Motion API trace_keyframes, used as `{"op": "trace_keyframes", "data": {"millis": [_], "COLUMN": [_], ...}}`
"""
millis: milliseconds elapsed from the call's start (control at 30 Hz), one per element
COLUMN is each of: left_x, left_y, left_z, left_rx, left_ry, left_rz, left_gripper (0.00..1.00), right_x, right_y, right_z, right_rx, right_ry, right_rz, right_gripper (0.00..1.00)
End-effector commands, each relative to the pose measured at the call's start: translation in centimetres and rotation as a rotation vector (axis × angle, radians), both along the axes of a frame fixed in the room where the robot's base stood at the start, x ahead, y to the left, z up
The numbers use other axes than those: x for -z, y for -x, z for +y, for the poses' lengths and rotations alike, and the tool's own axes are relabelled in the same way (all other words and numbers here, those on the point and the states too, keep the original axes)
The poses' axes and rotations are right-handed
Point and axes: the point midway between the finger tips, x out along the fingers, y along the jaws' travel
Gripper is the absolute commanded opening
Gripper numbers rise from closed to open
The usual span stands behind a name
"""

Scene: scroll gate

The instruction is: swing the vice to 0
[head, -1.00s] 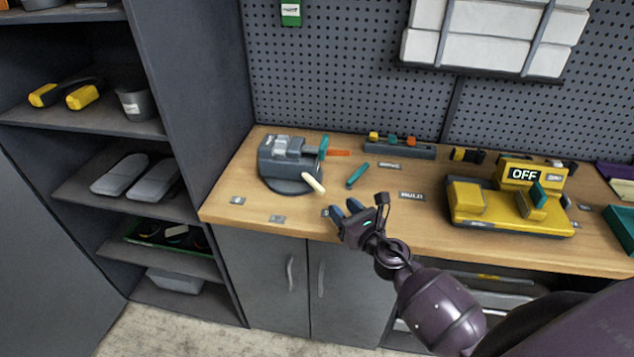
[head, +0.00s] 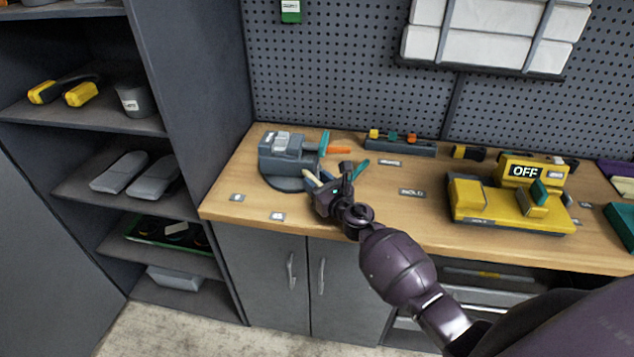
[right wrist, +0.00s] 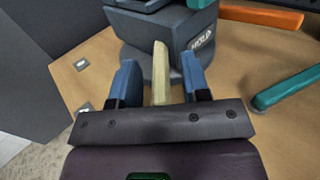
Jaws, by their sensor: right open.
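The grey vice (head: 284,160) stands on a dark round base at the left end of the wooden bench. A cream lever (head: 311,180) sticks out from its base toward the front. In the right wrist view the vice body (right wrist: 165,28) carries a "HOLD" marking. My right gripper (head: 318,185) is at the lever. In the right wrist view its blue fingers are apart, with the cream lever (right wrist: 160,75) between them and gaps on both sides. My left gripper is not in view.
A teal-handled tool (right wrist: 285,90) lies close right of the gripper. An orange bar (head: 338,150) is beside the vice. A yellow machine marked "OFF" (head: 480,205) stands at the right. The pegboard (head: 330,90) closes the back; shelves (head: 95,120) stand at the left.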

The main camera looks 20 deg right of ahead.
Motion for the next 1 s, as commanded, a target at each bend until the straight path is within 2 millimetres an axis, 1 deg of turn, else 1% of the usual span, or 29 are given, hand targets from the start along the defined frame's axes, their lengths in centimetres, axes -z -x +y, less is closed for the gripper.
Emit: {"op": "trace_keyframes", "data": {"millis": [300,333,600,1000], "left_x": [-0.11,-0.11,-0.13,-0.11], "left_y": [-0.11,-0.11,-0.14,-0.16], "left_z": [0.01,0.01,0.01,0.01], "left_rx": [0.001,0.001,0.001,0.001], "left_ry": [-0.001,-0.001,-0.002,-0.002], "left_rz": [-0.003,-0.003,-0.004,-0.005], "left_gripper": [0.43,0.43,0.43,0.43], "right_x": [0.03,0.02,0.02,0.01], "right_y": [-0.27,-0.27,-0.25,-0.5], "right_z": [0.07,0.07,0.06,0.14], "right_rx": [0.0,0.0,0.0,0.01], "right_ry": [-0.001,-0.001,-0.001,0.0], "right_rz": [0.001,0.001,0.001,0.0], "right_gripper": [0.43,0.41,0.0,0.0]}}
